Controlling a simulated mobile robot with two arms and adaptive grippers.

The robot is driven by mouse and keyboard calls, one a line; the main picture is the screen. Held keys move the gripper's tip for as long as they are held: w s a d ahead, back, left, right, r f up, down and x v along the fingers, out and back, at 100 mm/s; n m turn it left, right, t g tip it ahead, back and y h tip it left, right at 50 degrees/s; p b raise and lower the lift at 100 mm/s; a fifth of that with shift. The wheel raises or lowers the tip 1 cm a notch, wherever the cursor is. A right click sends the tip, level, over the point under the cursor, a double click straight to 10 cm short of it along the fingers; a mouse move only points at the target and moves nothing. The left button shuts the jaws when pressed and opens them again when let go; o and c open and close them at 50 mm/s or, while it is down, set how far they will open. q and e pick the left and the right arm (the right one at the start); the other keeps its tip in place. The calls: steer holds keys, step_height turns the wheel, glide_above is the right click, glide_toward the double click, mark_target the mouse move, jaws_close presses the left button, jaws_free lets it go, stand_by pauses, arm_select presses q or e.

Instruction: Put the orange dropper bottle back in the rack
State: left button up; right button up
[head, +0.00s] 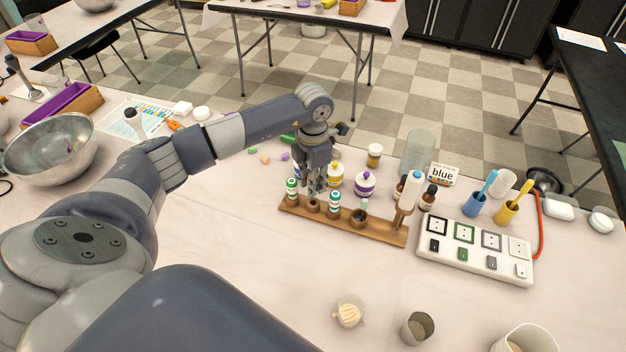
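The wooden rack (385,232) lies on the near table, running from left to right. Two white bottles with green labels stand in it, one at its left end (292,190) and one near its middle (335,203). Open round places show between and beside them. My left gripper (317,188) points down just above the rack's left part, between these bottles. Its fingers are small and dark, so I cannot tell whether they hold anything. No bottle reads clearly as the orange dropper bottle; dark brown dropper bottles (428,197) stand behind the rack's right end. My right gripper is out of view.
Yellow-labelled (335,180) and purple-labelled (365,184) white bottles stand close behind the rack. Cups stand at the front edge. The cloth left of the rack is mostly clear.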

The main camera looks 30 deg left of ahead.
arm_select(q)
steer(key=shift+f+b, duration=1.6)
steer(key=shift+f, duration=0.55)
steer(key=o, duration=0.6)
steer(key=shift+o, duration=0.2)
steer(key=o, duration=0.4)
steer(key=shift+r, duration=0.1)
